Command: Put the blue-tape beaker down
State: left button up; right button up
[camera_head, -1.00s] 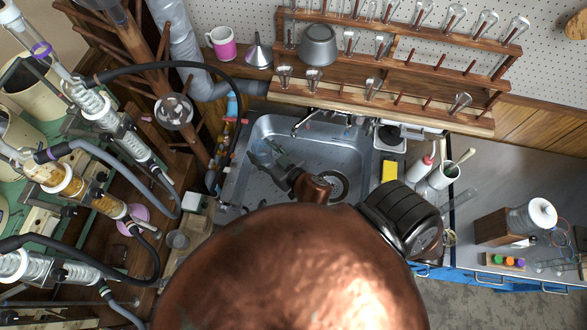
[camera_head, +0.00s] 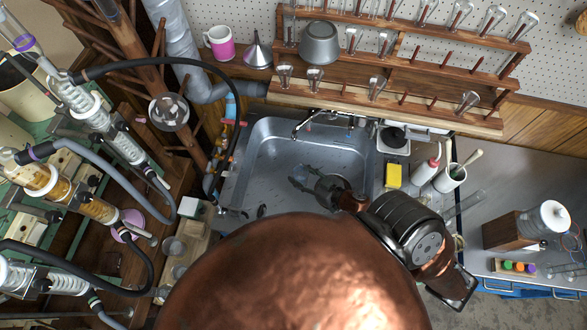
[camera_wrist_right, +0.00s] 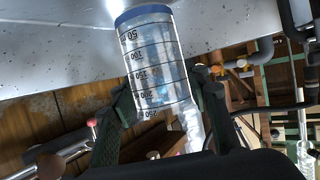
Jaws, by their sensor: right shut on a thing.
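The blue-tape beaker (camera_wrist_right: 158,65) is a clear graduated cylinder with a blue band at the end farthest from my wrist. My right gripper (camera_wrist_right: 165,105) is shut on it, with one dark finger along each side, in the right wrist view. The beaker's far end overlaps the grey metal surface in that view; I cannot tell whether it touches. In the head view my right gripper (camera_head: 302,178) is over the sink (camera_head: 262,165), and the beaker is hard to make out there. My left gripper is not in view.
A faucet (camera_head: 306,124) stands at the sink's back edge below a wooden drying rack (camera_head: 385,105). A yellow sponge (camera_head: 394,176) and a white bottle (camera_head: 424,174) are right of the sink. Glass apparatus and hoses crowd the left. The sink's left part is clear.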

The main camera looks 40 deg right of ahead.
aim_at(301, 170)
jog(key=w, duration=0.1)
jog(key=w+d+f, duration=0.1)
jog(key=w+f, duration=0.1)
jog(key=w, duration=0.1)
jog(key=shift+d, duration=0.4)
jog(key=w+f+b, duration=0.1)
jog(key=f, duration=0.2)
jog(key=w+d+f+b, duration=0.1)
jog(key=w+f+b, duration=0.1)
jog(key=f, duration=0.1)
jog(key=w+d+f+b, duration=0.1)
jog(key=f, duration=0.2)
jog(key=shift+w, duration=0.25)
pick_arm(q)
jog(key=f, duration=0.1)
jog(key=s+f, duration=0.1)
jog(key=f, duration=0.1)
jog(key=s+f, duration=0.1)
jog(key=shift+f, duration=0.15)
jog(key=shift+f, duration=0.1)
pick_arm(e)
jog(key=o, duration=1.2)
jog(key=shift+f, duration=0.1)
